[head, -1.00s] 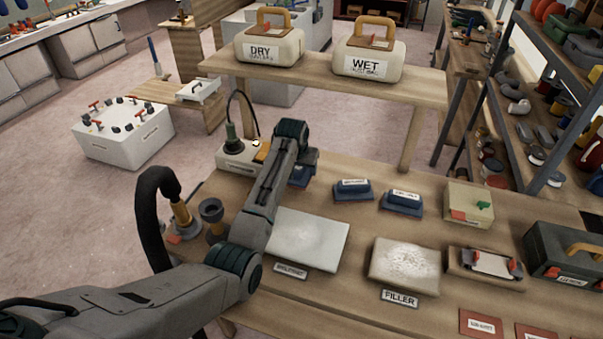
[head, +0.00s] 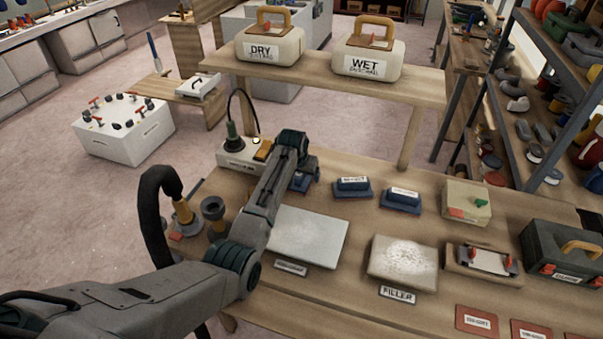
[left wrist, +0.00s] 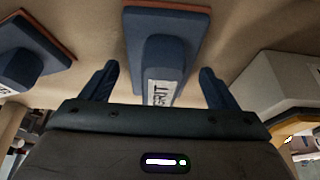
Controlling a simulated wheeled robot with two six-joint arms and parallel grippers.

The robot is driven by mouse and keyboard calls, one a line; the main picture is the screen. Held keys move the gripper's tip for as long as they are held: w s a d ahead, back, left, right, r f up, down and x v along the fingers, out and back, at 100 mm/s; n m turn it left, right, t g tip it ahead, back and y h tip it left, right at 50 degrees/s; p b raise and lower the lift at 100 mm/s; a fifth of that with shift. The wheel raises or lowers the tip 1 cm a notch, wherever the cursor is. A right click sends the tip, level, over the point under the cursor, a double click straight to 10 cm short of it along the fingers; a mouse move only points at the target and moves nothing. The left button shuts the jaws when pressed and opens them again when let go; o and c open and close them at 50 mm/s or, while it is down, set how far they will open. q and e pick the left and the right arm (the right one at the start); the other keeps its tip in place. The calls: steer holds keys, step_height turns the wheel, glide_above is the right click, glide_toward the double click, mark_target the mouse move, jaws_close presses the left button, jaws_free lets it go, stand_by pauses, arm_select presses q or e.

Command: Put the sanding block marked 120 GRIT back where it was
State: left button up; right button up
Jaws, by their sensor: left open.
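Three blue sanding blocks stand in a row at the back of the bench. The left one (head: 300,183) is partly hidden by my left arm. The middle one (head: 352,188) and the right one (head: 401,200) bear white labels whose numbers I cannot read surely. My left gripper (head: 303,170) is over the left block. In the left wrist view the open gripper (left wrist: 155,78) has a blue block (left wrist: 165,25) between and beyond its fingers, apart from both. Its label ends in "RIT"; the number is hidden. Another block (left wrist: 25,50) lies to the left. My right gripper is out of view.
Red labelled sheets (head: 477,322) lie at the front right. A grey-white board (head: 305,237) and a FILLER board (head: 403,258) lie mid-bench. A white unit (head: 237,155) stands left of the gripper. A raised shelf (head: 320,82) carries DRY and WET boxes.

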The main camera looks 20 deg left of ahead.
arm_select(q)
steer(key=shift+r, duration=0.2)
steer(key=b+v, duration=0.2)
steer(key=v, duration=0.9)
steer(key=shift+s+r, duration=0.2)
steer(key=shift+r, duration=0.25)
stand_by(0.8)
